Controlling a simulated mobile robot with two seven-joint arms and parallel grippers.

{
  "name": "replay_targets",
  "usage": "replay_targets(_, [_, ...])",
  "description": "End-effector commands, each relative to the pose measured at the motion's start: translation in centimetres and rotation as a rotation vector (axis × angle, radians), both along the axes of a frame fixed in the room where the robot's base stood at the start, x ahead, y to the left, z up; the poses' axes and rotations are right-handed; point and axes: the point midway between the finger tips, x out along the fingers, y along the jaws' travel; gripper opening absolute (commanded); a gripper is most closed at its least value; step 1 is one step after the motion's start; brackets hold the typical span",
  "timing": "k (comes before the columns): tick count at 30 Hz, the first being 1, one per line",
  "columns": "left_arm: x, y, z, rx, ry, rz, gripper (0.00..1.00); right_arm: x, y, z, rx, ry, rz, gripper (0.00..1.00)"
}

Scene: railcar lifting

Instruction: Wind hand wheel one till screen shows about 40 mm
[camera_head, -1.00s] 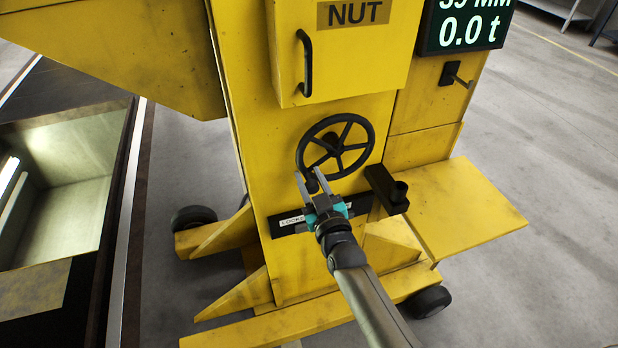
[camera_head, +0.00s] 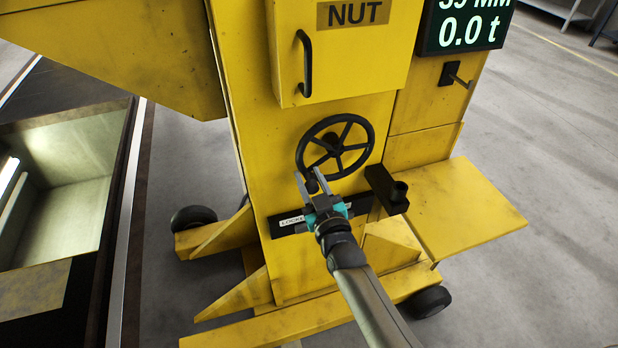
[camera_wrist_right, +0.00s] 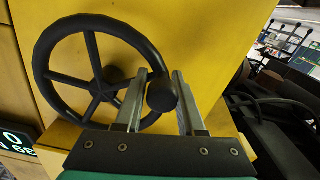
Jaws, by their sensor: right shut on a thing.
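The black hand wheel (camera_head: 336,147) with several spokes is mounted on the front of the yellow jack column (camera_head: 290,180). My right gripper (camera_head: 308,182) is at the wheel's lower left rim, shut on the wheel's knob. In the right wrist view the dark round knob (camera_wrist_right: 162,95) sits between the two fingers, with the wheel (camera_wrist_right: 98,72) behind and to the left. The screen (camera_head: 466,24) at the top right shows "0.0 t"; the line above is cut by the picture edge and seems to read 39 MM. My left gripper is not in view.
A yellow box marked "NUT" (camera_head: 345,45) with a black handle is above the wheel. A black holder (camera_head: 386,190) juts out at the wheel's lower right, above a yellow side shelf (camera_head: 465,210). A small crank (camera_head: 455,74) is below the screen. An open pit (camera_head: 60,190) lies left.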

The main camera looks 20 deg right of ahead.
Motion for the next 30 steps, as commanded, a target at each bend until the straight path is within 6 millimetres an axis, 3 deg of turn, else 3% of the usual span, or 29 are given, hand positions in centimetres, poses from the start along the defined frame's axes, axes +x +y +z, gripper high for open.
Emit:
replay_targets(1, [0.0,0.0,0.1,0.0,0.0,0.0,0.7,-0.3,0.5,-0.8,0.011,0.025,0.01,0.0])
replay_targets(8, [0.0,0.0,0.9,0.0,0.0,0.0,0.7,-0.3,0.9,-0.1,0.084,0.027,0.009,0.0])
replay_targets(30, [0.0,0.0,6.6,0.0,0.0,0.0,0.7,-0.4,1.7,5.3,0.72,0.048,0.007,0.0])
